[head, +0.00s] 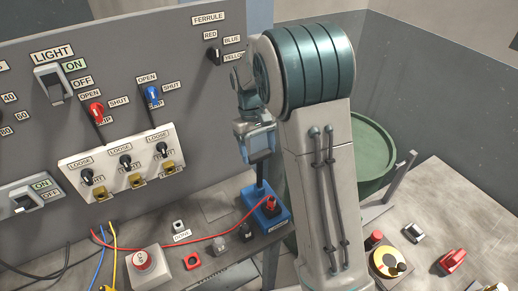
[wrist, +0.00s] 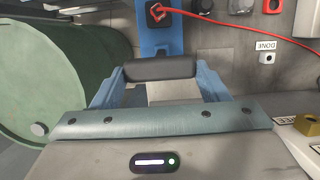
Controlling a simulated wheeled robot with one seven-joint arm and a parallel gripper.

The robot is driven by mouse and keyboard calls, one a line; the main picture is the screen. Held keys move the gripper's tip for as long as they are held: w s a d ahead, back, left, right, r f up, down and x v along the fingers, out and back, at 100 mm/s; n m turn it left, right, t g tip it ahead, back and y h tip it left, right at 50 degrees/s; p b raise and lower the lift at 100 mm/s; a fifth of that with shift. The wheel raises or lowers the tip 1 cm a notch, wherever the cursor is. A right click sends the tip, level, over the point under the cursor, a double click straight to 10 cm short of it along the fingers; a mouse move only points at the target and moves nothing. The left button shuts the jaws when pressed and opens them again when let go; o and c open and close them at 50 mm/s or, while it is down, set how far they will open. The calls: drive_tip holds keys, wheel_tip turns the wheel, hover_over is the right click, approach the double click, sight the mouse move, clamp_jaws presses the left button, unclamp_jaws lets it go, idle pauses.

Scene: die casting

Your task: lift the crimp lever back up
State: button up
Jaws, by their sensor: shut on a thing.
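The crimp tool is a blue block (head: 268,217) on the bench; it also shows at the top of the wrist view (wrist: 153,40). Its black lever (head: 261,178) stands roughly upright from the block. My gripper (head: 259,153) is at the lever's upper end, above the block. In the wrist view, the lever's black grip (wrist: 160,69) lies crosswise between my two blue fingers, which are shut on it. A red wire end (head: 271,203) sits in the block. My fingers hide part of the grip in the head view.
A panel of switches (head: 120,160) stands to the left. A red wire (head: 180,243) runs across the bench to the tool. A red button box (head: 145,262) and small blocks lie in front. A green drum (head: 365,150) stands behind my arm.

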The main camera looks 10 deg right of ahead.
drive_tip(key=o, duration=1.4)
drive_tip(key=shift+w+a+f, duration=0.1)
drive_tip(key=shift+w+f, duration=0.05)
drive_tip(key=b+v, duration=0.1)
drive_tip(key=v, duration=1.2)
drive_tip(key=shift+w+r, duration=0.1)
drive_tip(key=shift+r, duration=0.3)
drive_tip(key=s+d+f+m+t, duration=0.1)
drive_tip(key=s+t, duration=0.1)
drive_tip(key=s, duration=0.6)
drive_tip(key=s+d+f+m+t, duration=0.1)
drive_tip(key=s+d+t, duration=0.1)
drive_tip(key=s, duration=0.7)
drive_tip(key=s+d+f+m+t+y, duration=0.1)
drive_tip(key=s+f+t, duration=0.1)
drive_tip(key=s, duration=0.6)
drive_tip(key=shift+s+d+f+m+t, duration=0.15)
drive_tip(key=shift+d+m+t, duration=0.15)
